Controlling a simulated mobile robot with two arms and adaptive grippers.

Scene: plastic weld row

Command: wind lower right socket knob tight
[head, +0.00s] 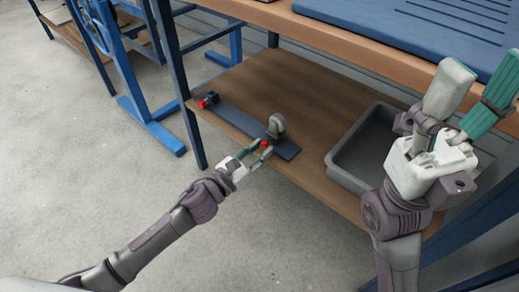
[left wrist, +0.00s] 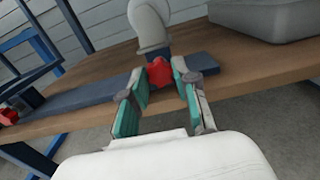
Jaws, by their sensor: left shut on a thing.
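The lower right socket knob is a small red knob (head: 264,144) at the front of a grey rounded socket (head: 277,124), which stands on the right part of a dark bar on the lower wooden shelf. My left gripper (head: 258,151) is shut on the red knob. In the left wrist view the red knob (left wrist: 159,73) sits between the two teal-padded fingers (left wrist: 158,90), with the pale grey socket (left wrist: 150,24) behind it. My right gripper (head: 468,97) is raised at the right, its two fingers spread apart with nothing between them.
A second red knob (head: 202,104) sits at the left end of the dark bar (head: 237,120). A grey open tray (head: 345,172) stands on the shelf (head: 305,90) to the right. Blue legs stand at left.

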